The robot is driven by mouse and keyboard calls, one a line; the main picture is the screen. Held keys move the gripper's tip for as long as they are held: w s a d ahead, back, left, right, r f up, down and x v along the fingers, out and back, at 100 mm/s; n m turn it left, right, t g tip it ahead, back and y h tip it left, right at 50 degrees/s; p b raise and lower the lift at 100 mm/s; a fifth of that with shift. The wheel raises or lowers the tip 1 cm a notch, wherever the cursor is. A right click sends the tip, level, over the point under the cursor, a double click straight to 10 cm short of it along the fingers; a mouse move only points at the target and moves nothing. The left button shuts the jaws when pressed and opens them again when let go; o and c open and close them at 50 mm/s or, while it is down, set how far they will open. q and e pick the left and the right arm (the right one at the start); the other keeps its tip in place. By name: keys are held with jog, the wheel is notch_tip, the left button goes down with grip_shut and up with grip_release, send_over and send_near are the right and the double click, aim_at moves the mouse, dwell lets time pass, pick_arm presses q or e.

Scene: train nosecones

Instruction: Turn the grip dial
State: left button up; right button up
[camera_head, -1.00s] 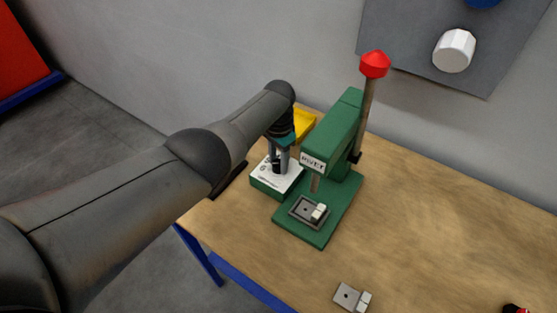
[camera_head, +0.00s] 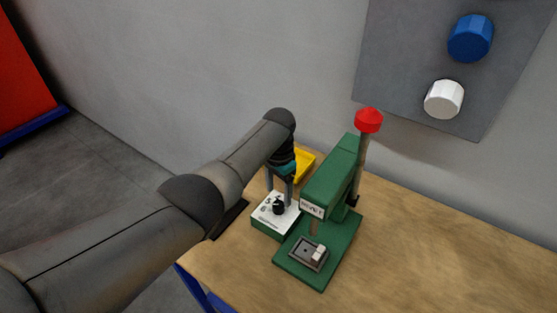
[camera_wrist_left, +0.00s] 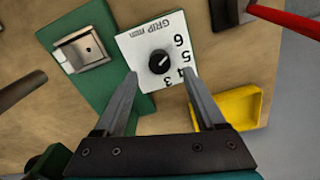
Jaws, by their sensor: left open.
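The grip dial is a small black knob (camera_wrist_left: 160,62) on a white plate (camera_wrist_left: 135,48) marked "GRIP mm" with numbers 3 to 6. Its pointer mark lies toward the upper right in the left wrist view. In the head view the knob (camera_head: 279,208) sits on a green box with the white top (camera_head: 268,217), left of the green press (camera_head: 329,190). My left gripper (camera_wrist_left: 160,72) is open, with its fingers on either side of the knob and apart from it in the wrist view. In the head view the left gripper (camera_head: 280,198) points down at the dial. My right gripper is not in view.
The press has a red-topped lever (camera_head: 369,120) and a grey fixture (camera_head: 309,254) on its base. A yellow tray (camera_head: 304,165) stands behind the dial box. A grey wall panel (camera_head: 405,60) carries blue and white knobs. The wooden table is clear at right.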

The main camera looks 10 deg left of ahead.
aim_at(278, 204)
pick_arm(q)
notch_tip(278, 204, up, 10)
jog(key=p, duration=0.1)
jog(key=shift+r, duration=0.15)
dwell(0.5)
